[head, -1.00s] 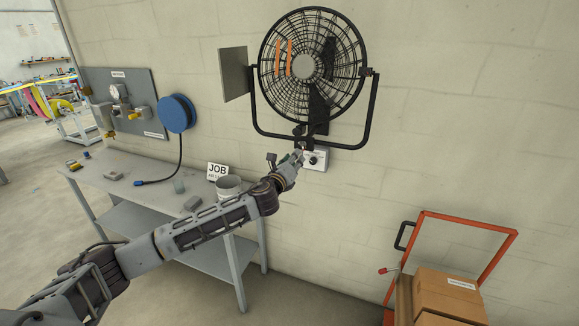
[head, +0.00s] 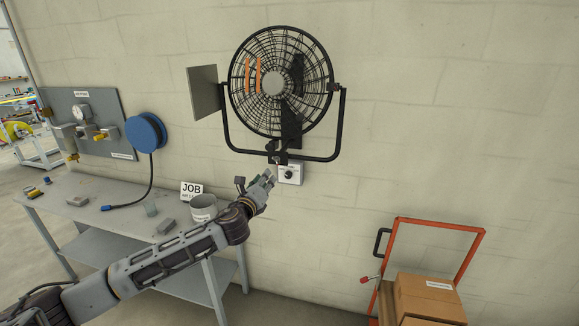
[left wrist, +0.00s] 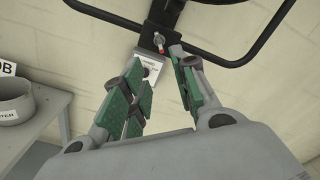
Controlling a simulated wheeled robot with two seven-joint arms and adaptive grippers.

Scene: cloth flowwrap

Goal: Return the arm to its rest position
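My left arm (head: 170,262) reaches from the lower left up towards the wall. My left gripper (head: 265,181) is just below and left of the fan's control box (head: 290,173). In the left wrist view my left gripper (left wrist: 158,92) has its green-padded fingers spread apart, with nothing between them. The control box (left wrist: 146,71) shows beyond the fingers, partly hidden by one of them; the gripper looks apart from it. The wall fan (head: 280,85) hangs in its black bracket above, with orange ribbons on its grille. My right gripper is in neither view.
A grey workbench (head: 98,225) stands left, bearing a bucket (head: 203,208), a JOB card (head: 191,190) and small items. A blue hose reel (head: 145,133) and a gauge panel (head: 62,108) are on the wall. An orange cart (head: 440,224) with boxes (head: 428,297) stands lower right.

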